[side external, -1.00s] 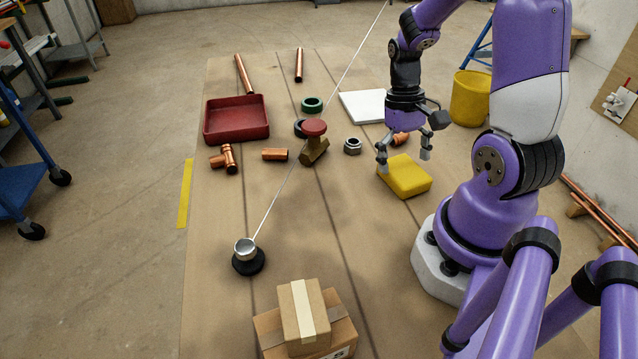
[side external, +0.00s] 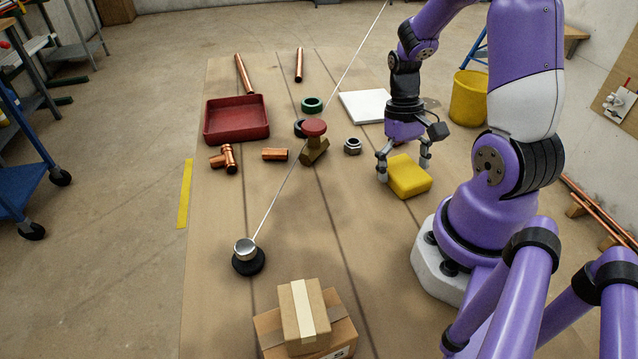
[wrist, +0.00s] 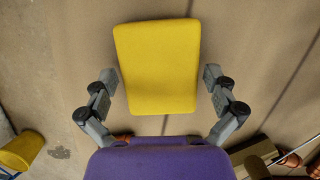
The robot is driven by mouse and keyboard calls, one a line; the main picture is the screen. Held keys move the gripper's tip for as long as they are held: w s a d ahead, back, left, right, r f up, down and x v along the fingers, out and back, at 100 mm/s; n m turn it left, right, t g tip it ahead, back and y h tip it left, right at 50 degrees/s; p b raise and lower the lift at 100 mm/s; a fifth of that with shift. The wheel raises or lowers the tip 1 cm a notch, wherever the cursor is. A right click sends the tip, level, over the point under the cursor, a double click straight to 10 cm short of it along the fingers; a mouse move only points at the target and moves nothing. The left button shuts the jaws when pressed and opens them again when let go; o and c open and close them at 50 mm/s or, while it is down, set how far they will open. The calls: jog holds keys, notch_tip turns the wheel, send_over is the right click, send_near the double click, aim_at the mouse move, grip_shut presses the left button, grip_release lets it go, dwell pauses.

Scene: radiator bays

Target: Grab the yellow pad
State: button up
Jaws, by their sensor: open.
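The yellow pad (side external: 408,177) lies flat on the brown work surface, just in front of the robot's base. My gripper (side external: 404,172) is lowered at the pad, with one finger at its left side and the other near its far right corner. In the wrist view, the yellow pad (wrist: 157,66) fills the upper middle. My gripper (wrist: 161,82) is open there, with one finger on each side of the pad's lower half. A narrow gap shows at each finger, and nothing is held.
A white slab (side external: 365,105) lies behind the gripper. A hex nut (side external: 352,146) and a brass valve with a red knob (side external: 314,143) stand to the left. A red tray (side external: 236,118) is farther left. A thin cable crosses to a weighted base (side external: 247,257). Cardboard boxes (side external: 304,315) sit in front.

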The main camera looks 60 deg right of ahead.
jog(key=c, duration=0.5)
